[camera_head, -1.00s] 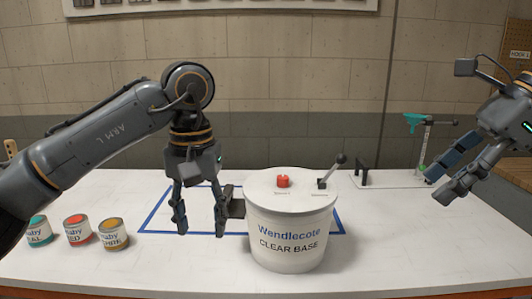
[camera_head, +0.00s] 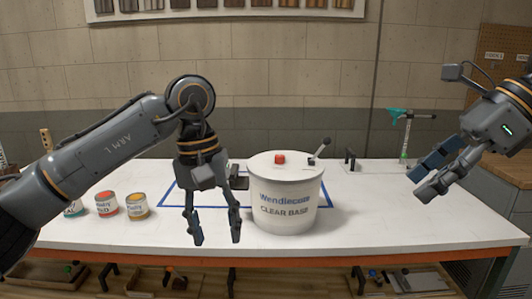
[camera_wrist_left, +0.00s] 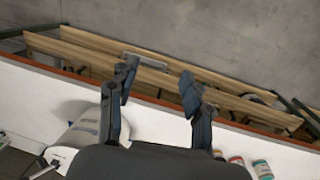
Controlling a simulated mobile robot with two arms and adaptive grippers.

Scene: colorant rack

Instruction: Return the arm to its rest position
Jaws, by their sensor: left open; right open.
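My left gripper (camera_head: 212,226) hangs fingers down, open and empty, left of the white bucket (camera_head: 286,215) marked "Wendlecote CLEAR BASE".
Three small paint cans stand at the left: teal (camera_head: 74,208), red (camera_head: 107,204) and ochre (camera_head: 138,206). A blue taped outline (camera_head: 176,190) lies around the bucket area. A stand with a teal tool (camera_head: 398,114) is at the back right. The table's front right (camera_head: 400,220) is clear.

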